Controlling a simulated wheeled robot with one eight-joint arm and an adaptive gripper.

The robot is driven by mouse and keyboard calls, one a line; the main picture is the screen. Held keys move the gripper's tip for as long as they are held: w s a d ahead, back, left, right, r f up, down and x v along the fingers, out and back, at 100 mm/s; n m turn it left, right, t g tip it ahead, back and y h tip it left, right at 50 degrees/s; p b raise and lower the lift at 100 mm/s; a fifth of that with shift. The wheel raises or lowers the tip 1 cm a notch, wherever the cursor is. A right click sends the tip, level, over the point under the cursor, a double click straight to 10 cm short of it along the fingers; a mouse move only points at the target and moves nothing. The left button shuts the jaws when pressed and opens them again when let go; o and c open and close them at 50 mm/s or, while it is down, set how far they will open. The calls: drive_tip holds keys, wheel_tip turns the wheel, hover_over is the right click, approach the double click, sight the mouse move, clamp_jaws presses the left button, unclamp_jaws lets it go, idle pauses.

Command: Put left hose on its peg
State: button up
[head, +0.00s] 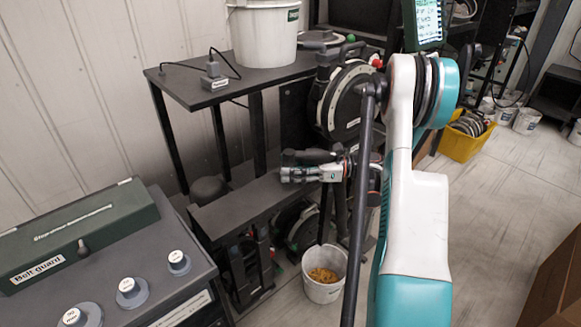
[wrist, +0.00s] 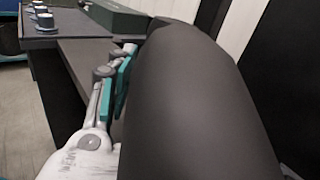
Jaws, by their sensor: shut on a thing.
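My gripper (head: 290,168) is in the middle of the head view, pointing left, above the low dark shelf. It is shut on a thick dark cylindrical piece (head: 310,156), which looks like the hose. In the wrist view this dark piece (wrist: 195,100) fills the middle, very close to the camera. A long dark rod or tube (head: 360,200) runs down in front of the gripper. I cannot make out the peg.
A round dark seed meter (head: 348,100) stands behind the gripper. A bench with a green box (head: 75,235) and knobs is at the left. A dark shelf (head: 245,210) lies below the gripper. A bucket of grain (head: 323,275) stands on the floor. Open floor lies at the right.

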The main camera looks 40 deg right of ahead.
drive_tip(key=shift+f, duration=0.15)
drive_tip(key=o, duration=1.3)
drive_tip(key=v, duration=1.2)
